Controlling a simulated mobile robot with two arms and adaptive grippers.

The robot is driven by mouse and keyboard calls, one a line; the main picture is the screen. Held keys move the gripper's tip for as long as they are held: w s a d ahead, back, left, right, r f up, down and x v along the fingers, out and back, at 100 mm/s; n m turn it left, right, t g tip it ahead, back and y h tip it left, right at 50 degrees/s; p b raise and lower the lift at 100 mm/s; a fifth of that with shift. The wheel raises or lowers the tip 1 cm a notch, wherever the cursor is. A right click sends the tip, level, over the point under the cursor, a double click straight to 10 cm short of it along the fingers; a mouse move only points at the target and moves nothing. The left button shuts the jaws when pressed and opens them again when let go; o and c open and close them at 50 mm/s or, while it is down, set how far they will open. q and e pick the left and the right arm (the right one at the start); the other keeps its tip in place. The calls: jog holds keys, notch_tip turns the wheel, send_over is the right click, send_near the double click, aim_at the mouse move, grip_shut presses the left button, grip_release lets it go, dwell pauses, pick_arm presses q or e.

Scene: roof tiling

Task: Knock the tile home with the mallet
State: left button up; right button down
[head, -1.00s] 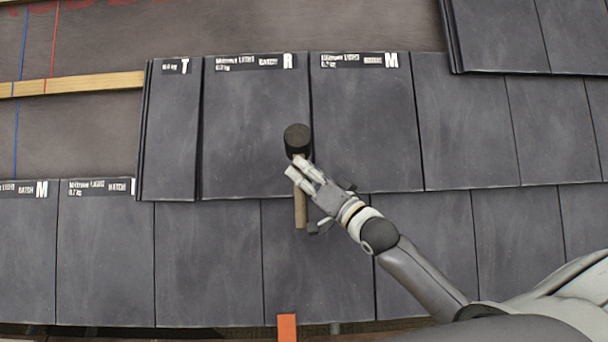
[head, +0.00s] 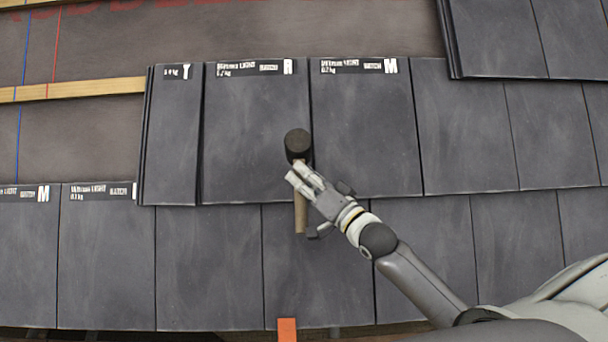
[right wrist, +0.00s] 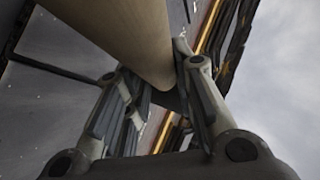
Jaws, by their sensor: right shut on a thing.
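My right gripper (head: 308,182) is shut on the handle of the mallet (head: 298,143). The mallet's dark round head lies in front of the lower right part of the tile marked R (head: 250,120), near its seam with the tile marked M (head: 365,130). I cannot tell whether the head touches the tile. The wooden handle points down the picture past my fingers. In the right wrist view the thick handle (right wrist: 120,35) runs between the fingers. A narrow tile marked T (head: 172,135) stands at the left end of this row. My left gripper is out of view.
A lower row of dark tiles (head: 205,265) runs along the front. More tiles (head: 520,35) lie at the upper right. Bare brown underlay (head: 75,135) and a wooden batten (head: 75,88) show at the left. An orange piece (head: 287,330) sits at the bottom edge.

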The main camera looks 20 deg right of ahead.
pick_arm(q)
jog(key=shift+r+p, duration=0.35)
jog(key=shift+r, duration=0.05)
pick_arm(e)
jog(key=shift+r, duration=0.15)
dwell(0.6)
jog(key=w+f+b, duration=0.1)
jog(key=f, duration=0.1)
jog(key=w+f+b, duration=0.1)
jog(key=f+b, duration=0.1)
jog(key=w+d+f+b, duration=0.1)
jog(key=f+b, duration=0.1)
jog(key=shift+d, duration=0.1)
jog(key=shift+w+d+f+b, duration=0.1)
jog(key=shift+d+f+b, duration=0.05)
jog(key=shift+f+b, duration=0.15)
jog(key=shift+r+p, duration=0.25)
jog(key=shift+p, duration=0.05)
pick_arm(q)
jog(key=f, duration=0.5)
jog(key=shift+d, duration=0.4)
pick_arm(e)
jog(key=shift+f, duration=0.1)
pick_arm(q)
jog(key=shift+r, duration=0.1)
